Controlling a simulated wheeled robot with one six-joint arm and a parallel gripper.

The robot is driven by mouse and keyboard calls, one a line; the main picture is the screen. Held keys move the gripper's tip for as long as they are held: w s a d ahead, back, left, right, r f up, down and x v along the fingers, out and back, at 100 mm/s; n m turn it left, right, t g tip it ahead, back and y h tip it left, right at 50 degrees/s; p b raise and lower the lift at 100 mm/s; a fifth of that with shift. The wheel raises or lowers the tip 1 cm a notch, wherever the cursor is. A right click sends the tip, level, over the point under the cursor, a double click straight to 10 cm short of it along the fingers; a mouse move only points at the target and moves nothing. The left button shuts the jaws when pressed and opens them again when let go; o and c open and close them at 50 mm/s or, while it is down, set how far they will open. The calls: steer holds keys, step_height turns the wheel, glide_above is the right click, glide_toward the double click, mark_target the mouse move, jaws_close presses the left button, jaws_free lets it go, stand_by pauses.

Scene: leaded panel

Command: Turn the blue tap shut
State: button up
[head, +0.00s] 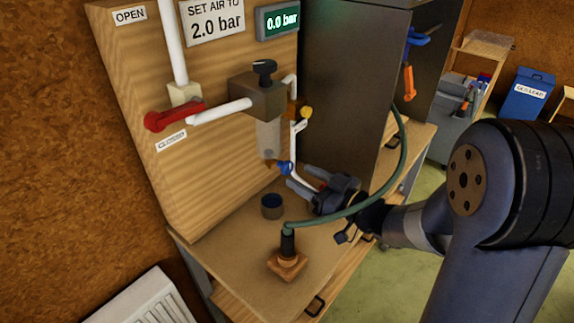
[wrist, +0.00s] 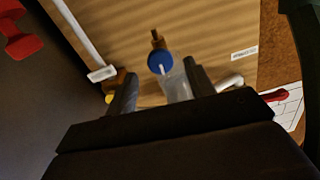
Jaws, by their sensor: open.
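The blue tap (head: 285,168) is a small round knob below the clear bowl (head: 268,138) of the grey regulator block on the wooden panel. In the wrist view the blue tap (wrist: 159,61) shows as a disc with a pale bar across it, ahead of and between my fingers. My gripper (head: 299,178) is open, with its fingertips just right of the tap in the head view. In the wrist view my gripper (wrist: 160,84) has empty space between its fingers. I cannot tell whether either finger touches the tap.
A red lever (head: 172,116) sits left on the white pipe. A yellow knob (head: 306,112) is right of the bowl. A dark cup (head: 271,206) stands on the bench below. A green hose (head: 360,204) crosses in front of my gripper. A dark cabinet (head: 340,80) stands behind.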

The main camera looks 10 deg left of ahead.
mark_target(290, 170)
steer(key=p+x, duration=0.1)
steer(key=x, duration=0.4)
steer(key=shift+w+a, duration=0.15)
steer(key=shift+a, duration=0.15)
steer(key=shift+c, duration=0.3)
steer(key=c, duration=0.8)
steer(key=shift+r+m+p, duration=0.1)
steer(key=shift+m+p, duration=0.35)
steer(key=shift+m, duration=0.35)
steer(key=shift+c, duration=0.2)
steer(key=shift+m, duration=0.7)
steer(key=o, duration=0.9)
steer(key=shift+d, duration=0.15)
